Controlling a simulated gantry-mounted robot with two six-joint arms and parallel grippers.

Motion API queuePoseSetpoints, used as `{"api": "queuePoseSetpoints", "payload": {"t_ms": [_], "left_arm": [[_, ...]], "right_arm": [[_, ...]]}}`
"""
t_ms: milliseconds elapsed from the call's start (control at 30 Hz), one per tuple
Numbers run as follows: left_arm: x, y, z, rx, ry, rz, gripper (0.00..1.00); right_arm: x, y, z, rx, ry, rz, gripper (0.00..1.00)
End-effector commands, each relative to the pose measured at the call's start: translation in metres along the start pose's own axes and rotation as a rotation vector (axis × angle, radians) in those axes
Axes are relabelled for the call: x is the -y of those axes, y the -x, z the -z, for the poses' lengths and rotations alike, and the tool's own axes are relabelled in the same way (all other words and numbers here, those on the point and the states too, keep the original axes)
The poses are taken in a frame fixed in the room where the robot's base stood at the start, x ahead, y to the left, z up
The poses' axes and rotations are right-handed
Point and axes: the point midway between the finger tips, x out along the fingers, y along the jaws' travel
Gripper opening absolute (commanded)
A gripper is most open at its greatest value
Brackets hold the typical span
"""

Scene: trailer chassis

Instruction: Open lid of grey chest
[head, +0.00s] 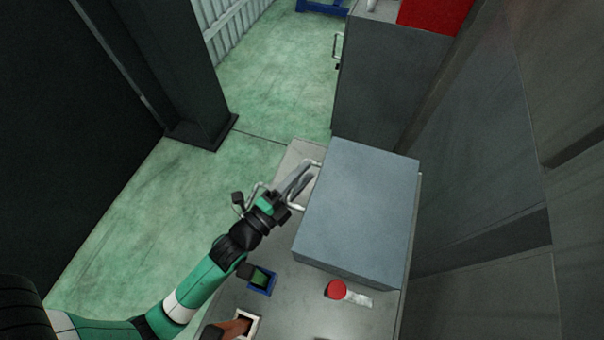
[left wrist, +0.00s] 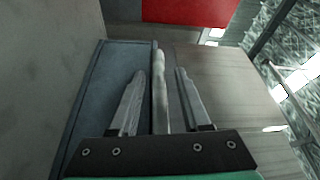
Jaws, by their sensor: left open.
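The grey chest (head: 358,205) stands on a grey bench, and its flat lid looks shut. A light metal bar handle (head: 296,206) sticks out from its left side. My left gripper (head: 305,178) is at this handle, open. In the left wrist view the handle bar (left wrist: 160,92) runs between the two spread fingers (left wrist: 160,75), with gaps visible on both sides. The chest's blue-grey surface (left wrist: 112,78) lies behind the left finger. The gripper hides part of the handle in the head view. My right gripper is not in view.
The bench (head: 335,318) holds a red round knob (head: 337,289), a blue-rimmed holder (head: 262,280) and a pale-framed box (head: 243,325) near its front. A tall grey cabinet (head: 385,90) stands behind the chest. Grey wall panels (head: 490,200) rise close on the right. Green floor is open at left.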

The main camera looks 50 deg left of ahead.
Motion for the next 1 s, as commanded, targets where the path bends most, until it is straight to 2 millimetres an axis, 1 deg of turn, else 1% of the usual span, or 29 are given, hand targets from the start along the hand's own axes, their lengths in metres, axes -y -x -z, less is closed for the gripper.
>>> {"api": "queuePoseSetpoints", "payload": {"t_ms": [167,200,367,400,433,1000], "left_arm": [[-0.0002,0.0002,0.0000,0.000,0.000,-0.001,0.47],[-0.0002,0.0002,0.0000,0.000,0.000,-0.001,0.40],[-0.0002,0.0004,0.0000,0.000,0.000,-0.001,0.11],[-0.0002,0.0004,0.0000,0.000,0.000,-0.001,0.04],[-0.0002,0.0004,0.0000,0.000,0.000,-0.001,0.00],[-0.0001,0.0005,0.0001,0.000,0.000,-0.001,0.00]], "right_arm": [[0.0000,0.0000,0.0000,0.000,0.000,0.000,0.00],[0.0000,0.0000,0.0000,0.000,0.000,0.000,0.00],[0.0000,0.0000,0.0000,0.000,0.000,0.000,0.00],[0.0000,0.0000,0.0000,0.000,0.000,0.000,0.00],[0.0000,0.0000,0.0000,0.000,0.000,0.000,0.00],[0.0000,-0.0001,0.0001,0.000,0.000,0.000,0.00]]}}
